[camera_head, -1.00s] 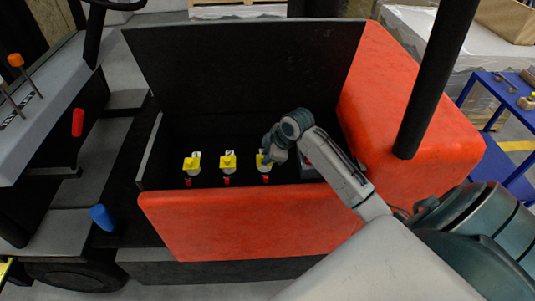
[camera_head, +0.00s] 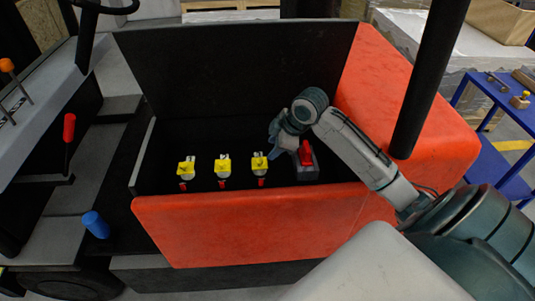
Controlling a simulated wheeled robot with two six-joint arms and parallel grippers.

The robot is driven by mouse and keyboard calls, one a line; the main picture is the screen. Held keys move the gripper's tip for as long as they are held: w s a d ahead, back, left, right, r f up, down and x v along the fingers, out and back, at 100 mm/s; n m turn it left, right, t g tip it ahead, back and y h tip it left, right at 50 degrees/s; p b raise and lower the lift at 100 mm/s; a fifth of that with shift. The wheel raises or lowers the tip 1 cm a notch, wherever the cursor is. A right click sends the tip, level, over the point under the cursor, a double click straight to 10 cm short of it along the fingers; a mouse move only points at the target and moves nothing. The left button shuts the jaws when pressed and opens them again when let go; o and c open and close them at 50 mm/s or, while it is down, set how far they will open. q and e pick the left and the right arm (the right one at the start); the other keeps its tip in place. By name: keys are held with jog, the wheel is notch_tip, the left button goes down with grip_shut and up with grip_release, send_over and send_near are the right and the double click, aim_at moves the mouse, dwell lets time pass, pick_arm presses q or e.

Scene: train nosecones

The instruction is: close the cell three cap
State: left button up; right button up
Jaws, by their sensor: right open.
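Three yellow caps sit in a row inside the black compartment: a left cap (camera_head: 186,169), a middle cap (camera_head: 223,166) and a right cap (camera_head: 260,164). Each has a small light label behind it and a red piece in front. The right one is at the third place; whether its cap is fully closed is too small to tell. My right gripper (camera_head: 272,154) is just right of and behind the right cap, seemingly apart from it. It is open, with its fingers partly hidden by its own body. My left gripper is out of view.
A red handle (camera_head: 306,153) on a grey block stands right of the caps, close below my right wrist. A raised black lid (camera_head: 230,70) stands behind the compartment. The red front wall (camera_head: 250,220) and a black post (camera_head: 430,80) bound the space.

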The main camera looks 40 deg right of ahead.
jog(key=shift+v, duration=1.1)
